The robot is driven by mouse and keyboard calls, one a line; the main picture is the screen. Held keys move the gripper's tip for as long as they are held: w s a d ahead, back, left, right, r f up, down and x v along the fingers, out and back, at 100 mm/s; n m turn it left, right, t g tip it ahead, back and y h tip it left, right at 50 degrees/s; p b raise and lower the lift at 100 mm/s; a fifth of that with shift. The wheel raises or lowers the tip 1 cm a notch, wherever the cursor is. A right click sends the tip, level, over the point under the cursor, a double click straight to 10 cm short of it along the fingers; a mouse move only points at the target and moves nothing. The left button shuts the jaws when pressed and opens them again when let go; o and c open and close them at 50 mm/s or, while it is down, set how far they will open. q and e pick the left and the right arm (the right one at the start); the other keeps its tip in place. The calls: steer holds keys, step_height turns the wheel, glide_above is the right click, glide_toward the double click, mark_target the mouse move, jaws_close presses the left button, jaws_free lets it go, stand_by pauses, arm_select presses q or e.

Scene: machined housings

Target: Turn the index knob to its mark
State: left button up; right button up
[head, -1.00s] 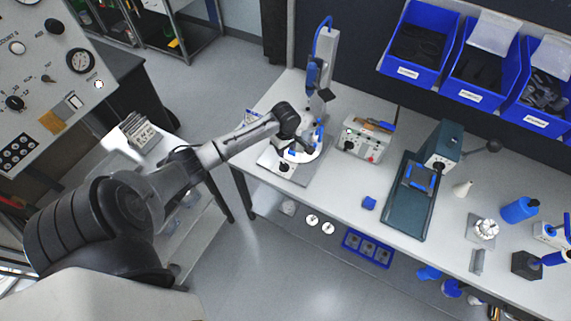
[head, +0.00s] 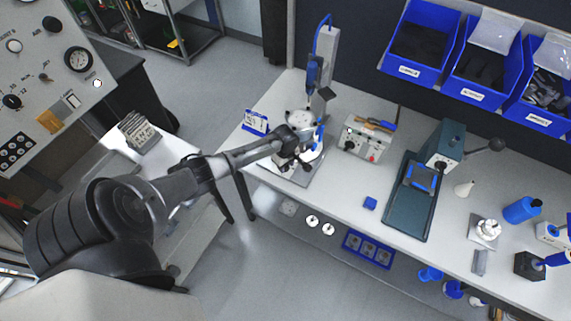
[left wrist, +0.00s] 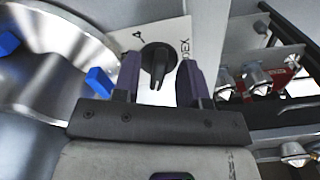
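The index knob (left wrist: 157,60) is black with a slotted pointer and sits on a pale plate (left wrist: 178,29) marked "4" and "INDEX", partly hidden. In the left wrist view my left gripper (left wrist: 159,78) is open, one finger on each side of the knob, with a gap visible on both sides. The pointer tip faces down toward the gripper body in that view. In the head view my left gripper (head: 291,161) is low at the front of the fixture (head: 306,179) and hides most of the knob. My right gripper is not in view.
A round metal table (left wrist: 65,50) with blue clamps (left wrist: 99,82) lies just left of the fingers. A control box (head: 366,144) stands right of the fixture, then a green press (head: 408,195). A blue-framed card (head: 255,122) stands left. The bench front is mostly clear.

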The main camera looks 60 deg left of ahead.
arm_select(q)
steer(key=shift+c, duration=0.3)
jaws_close()
steer(key=shift+r, duration=0.1)
